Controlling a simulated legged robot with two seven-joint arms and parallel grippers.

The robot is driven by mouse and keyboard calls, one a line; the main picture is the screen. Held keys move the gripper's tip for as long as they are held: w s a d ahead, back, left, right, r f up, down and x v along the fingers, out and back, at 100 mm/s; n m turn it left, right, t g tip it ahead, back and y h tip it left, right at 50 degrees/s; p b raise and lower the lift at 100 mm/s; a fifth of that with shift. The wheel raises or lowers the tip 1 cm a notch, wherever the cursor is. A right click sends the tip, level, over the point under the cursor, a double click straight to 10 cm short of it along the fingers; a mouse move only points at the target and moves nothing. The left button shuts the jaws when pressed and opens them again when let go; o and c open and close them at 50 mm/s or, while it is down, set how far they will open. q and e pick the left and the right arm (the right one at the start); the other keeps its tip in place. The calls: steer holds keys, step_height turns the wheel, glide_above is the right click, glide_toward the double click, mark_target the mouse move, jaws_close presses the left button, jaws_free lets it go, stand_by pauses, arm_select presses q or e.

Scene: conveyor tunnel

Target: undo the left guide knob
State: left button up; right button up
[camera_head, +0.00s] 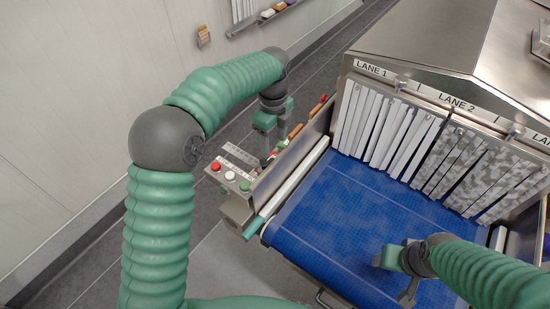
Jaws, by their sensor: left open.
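My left gripper (270,150) hangs at the left side wall of the conveyor (291,172), with its fingers pointing down. It is open. A small red part (274,154) shows by its fingertips; I cannot tell whether this is the left guide knob, or whether the fingers touch it. Orange-brown and red parts (296,130) stand in a row along the outside of the same wall. My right gripper (400,275) is over the front right of the blue belt (345,215); its jaw opening is unclear.
A control box with red, white and green buttons (230,175) sits just left of my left gripper. White strip curtains (385,125) and mottled ones (460,165) hang under the LANE 1 and LANE 2 signs. The belt's middle is clear. A wall shelf (262,18) is at the back.

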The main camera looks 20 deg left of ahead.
mark_target(267, 161)
arm_select(q)
steer(key=a+f, duration=0.1)
steer(key=f, duration=0.1)
steer(key=a+f+p, duration=0.1)
steer(key=f, duration=0.2)
steer(key=a+f, duration=0.1)
steer(key=f, duration=0.2)
steer(key=shift+a+f, duration=0.2)
steer(key=shift+a, duration=0.2)
steer(key=shift+d+f, duration=0.15)
steer(key=shift+d, duration=1.3)
steer(key=c, duration=0.4)
steer(key=shift+s+a+r, duration=0.1)
steer(key=shift+a+r, duration=0.1)
steer(key=shift+a, duration=0.25)
steer(key=c, duration=0.5)
steer(key=shift+a, duration=0.4)
jaws_close()
steer(key=shift+d, duration=0.1)
arm_select(e)
steer(key=shift+a+r, duration=0.9)
steer(key=shift+a, duration=0.05)
arm_select(q)
steer(key=shift+d, duration=0.15)
arm_select(e)
steer(key=shift+d, duration=0.1)
